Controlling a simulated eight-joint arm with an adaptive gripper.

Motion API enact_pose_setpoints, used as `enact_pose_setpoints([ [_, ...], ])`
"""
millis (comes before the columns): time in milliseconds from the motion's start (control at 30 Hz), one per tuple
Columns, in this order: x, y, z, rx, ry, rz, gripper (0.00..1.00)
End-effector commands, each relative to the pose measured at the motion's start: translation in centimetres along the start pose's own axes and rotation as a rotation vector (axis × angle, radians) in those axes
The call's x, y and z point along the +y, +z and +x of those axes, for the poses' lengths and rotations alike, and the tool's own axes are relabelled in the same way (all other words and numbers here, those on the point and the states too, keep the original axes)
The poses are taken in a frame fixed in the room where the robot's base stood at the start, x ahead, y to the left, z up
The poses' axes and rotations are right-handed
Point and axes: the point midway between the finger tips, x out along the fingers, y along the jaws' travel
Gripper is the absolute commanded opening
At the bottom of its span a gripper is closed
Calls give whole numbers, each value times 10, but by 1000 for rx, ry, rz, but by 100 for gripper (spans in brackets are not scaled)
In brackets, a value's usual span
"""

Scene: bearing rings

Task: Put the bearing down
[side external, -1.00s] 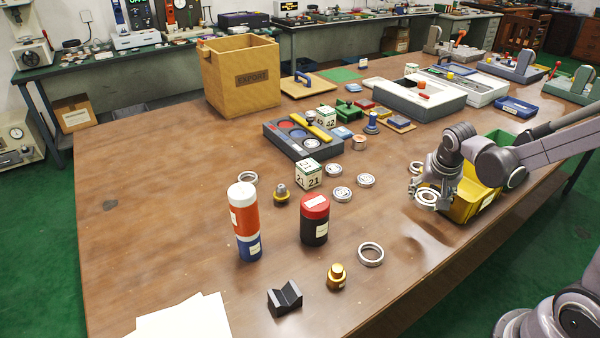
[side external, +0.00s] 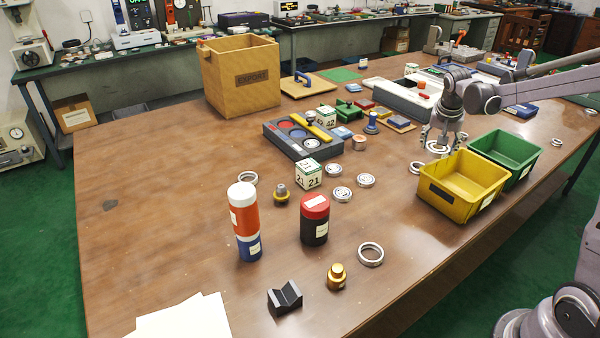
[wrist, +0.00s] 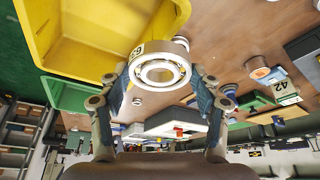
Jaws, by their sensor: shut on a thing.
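My gripper (side external: 438,142) is shut on a bearing (side external: 437,149), held behind the yellow bin in the side view and apparently above the table. In the wrist view my gripper (wrist: 163,82) has a finger on each side of the bearing (wrist: 160,52), a silvery ring with visible balls and a printed label on its rim. The yellow bin (side external: 437,191) looks empty and is beside the bearing in the wrist view (wrist: 75,67). I cannot tell the bearing's exact height.
A green bin (side external: 520,163) stands right of the yellow one. Several rings and discs lie about, including a plain ring (side external: 370,254) at the front. A grey tray (side external: 405,101) is behind my gripper. The table left of the yellow bin has free room.

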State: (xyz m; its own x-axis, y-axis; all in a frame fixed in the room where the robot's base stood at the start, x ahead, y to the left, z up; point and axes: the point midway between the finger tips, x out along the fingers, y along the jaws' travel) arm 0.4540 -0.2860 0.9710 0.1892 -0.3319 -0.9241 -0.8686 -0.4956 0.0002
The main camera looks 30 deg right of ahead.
Motion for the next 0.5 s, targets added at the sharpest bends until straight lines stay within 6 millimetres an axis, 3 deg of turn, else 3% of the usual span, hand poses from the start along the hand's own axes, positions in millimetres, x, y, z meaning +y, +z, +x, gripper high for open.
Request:
enact_pose_setpoints([
  [33,-2,-16,6,1,8,18,7],
  [200,-6,-62,27,1,31,76,7],
  [500,1,-130,70,1,74,177,7],
])
